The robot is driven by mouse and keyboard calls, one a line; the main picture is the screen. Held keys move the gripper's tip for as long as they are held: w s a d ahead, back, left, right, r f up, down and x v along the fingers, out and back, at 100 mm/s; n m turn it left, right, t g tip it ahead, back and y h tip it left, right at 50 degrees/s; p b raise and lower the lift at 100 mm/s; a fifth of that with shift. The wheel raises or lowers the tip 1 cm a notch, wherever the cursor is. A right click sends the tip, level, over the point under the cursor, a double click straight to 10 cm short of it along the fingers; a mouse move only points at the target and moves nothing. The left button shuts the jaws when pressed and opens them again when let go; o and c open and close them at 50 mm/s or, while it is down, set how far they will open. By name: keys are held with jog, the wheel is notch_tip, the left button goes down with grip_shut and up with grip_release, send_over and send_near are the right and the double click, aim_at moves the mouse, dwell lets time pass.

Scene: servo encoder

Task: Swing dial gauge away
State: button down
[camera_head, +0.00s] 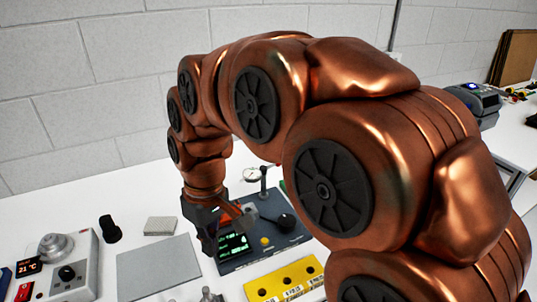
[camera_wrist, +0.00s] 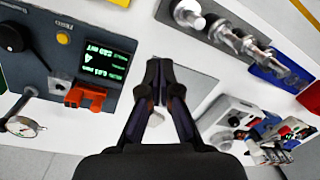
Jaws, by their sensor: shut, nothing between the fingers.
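The dial gauge (camera_head: 251,174) is a small round white dial beside a dark upright post (camera_head: 263,182) at the back of a blue-grey test unit (camera_head: 270,250). The unit has a lit green display (camera_wrist: 105,60), an orange-red part (camera_wrist: 86,96) and a black knob (camera_wrist: 10,38). My gripper (camera_wrist: 160,64) is shut and empty, to the right of the unit's display in the wrist view and apart from the gauge. In the head view my gripper (camera_head: 207,235) is partly hidden against the unit.
A yellow block with holes (camera_head: 285,282) lies in front of the unit. A grey mat (camera_head: 158,265), a grey block (camera_head: 160,226), a black cylinder (camera_head: 110,229) and a device reading 21 °C (camera_head: 65,275) are at left. A grey tray (camera_wrist: 225,35) holds metal parts.

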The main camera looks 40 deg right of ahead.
jog(key=w+d+r+t, duration=0.1)
jog(key=w+d+r, duration=0.2)
jog(key=w+d, duration=0.5)
notch_tip(320, 180, up, 3)
jog(key=n+t, duration=0.1)
jog(key=t, duration=0.1)
send_over(262, 170)
jog(key=w+a, duration=0.2)
jog(key=a, duration=0.2)
jog(key=d+t, duration=0.1)
jog(key=d, duration=0.8)
notch_tip(262, 170, down, 9)
jog(key=d+p, duration=0.1)
jog(key=p, duration=0.3)
jog(key=shift+s, duration=0.25)
